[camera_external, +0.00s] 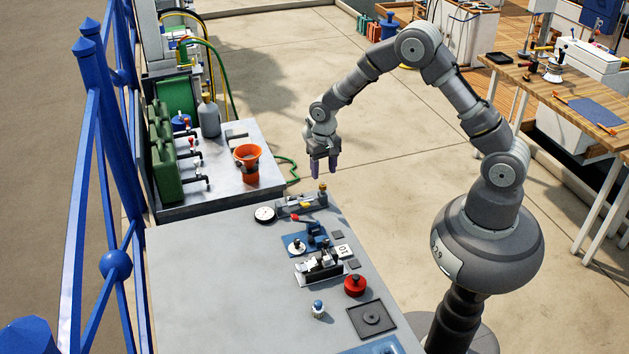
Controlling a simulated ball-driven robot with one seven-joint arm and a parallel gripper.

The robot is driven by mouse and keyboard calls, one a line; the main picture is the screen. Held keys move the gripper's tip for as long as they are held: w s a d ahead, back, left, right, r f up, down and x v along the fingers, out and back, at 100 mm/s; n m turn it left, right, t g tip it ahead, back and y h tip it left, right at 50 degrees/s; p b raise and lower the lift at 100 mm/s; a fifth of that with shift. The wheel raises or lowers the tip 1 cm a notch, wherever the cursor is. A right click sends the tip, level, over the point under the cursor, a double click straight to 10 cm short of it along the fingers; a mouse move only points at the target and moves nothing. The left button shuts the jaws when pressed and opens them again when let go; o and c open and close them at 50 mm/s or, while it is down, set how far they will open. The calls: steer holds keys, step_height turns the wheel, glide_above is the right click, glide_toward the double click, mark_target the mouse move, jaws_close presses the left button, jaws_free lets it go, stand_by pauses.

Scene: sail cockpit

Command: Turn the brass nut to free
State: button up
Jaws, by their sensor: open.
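A small brass-coloured knob (322,188), which looks like the brass nut, stands upright at the right end of a low grey fixture (298,206) near the far edge of the grey bench. It is too small to make out its shape or thread. My gripper (325,170) hangs pointing down above the bench's far edge, close to the brass piece in the picture. Its two purple-grey fingers are apart with nothing between them. The gap between the fingertips and the brass piece cannot be judged from this one view.
On the grey bench (205,290) are a round gauge (264,214), a blue fixture (313,236), a metal clamp-like device (320,266), a red round part (355,285) and a dark square tray (371,319). The bench's left side is clear.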

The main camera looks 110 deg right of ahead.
mark_target(323, 184)
step_height(323, 184, down, 5)
steer(key=shift+f+b, duration=0.15)
steer(key=shift+b, duration=0.35)
jaws_close()
